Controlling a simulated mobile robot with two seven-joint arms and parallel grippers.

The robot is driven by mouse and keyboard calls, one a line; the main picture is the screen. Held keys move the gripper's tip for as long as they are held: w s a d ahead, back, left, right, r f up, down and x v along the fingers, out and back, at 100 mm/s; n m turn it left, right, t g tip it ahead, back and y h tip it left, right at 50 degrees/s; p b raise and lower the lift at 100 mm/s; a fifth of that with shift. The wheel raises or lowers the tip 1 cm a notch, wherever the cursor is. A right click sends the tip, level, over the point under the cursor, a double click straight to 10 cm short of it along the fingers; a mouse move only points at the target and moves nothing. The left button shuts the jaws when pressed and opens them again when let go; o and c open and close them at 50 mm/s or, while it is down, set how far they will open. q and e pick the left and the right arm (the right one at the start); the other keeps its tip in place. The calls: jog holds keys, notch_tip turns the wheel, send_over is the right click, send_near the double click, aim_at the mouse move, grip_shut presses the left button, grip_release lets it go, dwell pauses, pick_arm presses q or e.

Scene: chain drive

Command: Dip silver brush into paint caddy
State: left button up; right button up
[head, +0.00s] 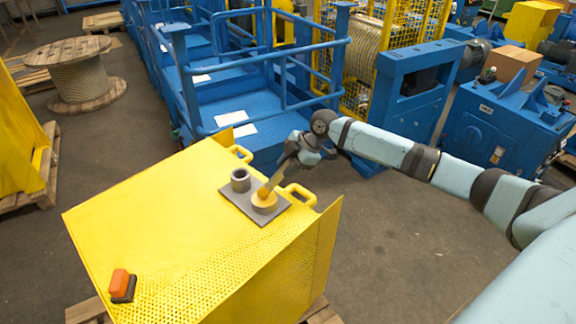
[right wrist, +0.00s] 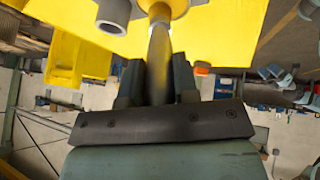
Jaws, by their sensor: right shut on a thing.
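A flat grey plate (head: 236,205) lies on the yellow box top and bears a grey cup (head: 240,180) and a round yellow pot (head: 264,203), seemingly the paint caddy. My right gripper (head: 284,168) is above the pot, shut on a long thin brush (head: 271,184). The brush looks tan in the head view and grey-brown in the right wrist view (right wrist: 160,62). It slants down to the left, its lower end at the pot; whether it is inside is hard to tell. The right wrist view also shows the grey cup (right wrist: 113,14) beside it. My left gripper is out of view.
The yellow box (head: 160,215) has handles at its far corners and raised side panels. An orange and black block (head: 121,286) lies near its front left corner. Blue railed machines (head: 240,90) stand behind. Most of the box top is clear.

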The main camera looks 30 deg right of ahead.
jog(key=shift+r+p, duration=2.45)
jog(key=shift+r, duration=0.95)
jog(key=shift+f, duration=0.1)
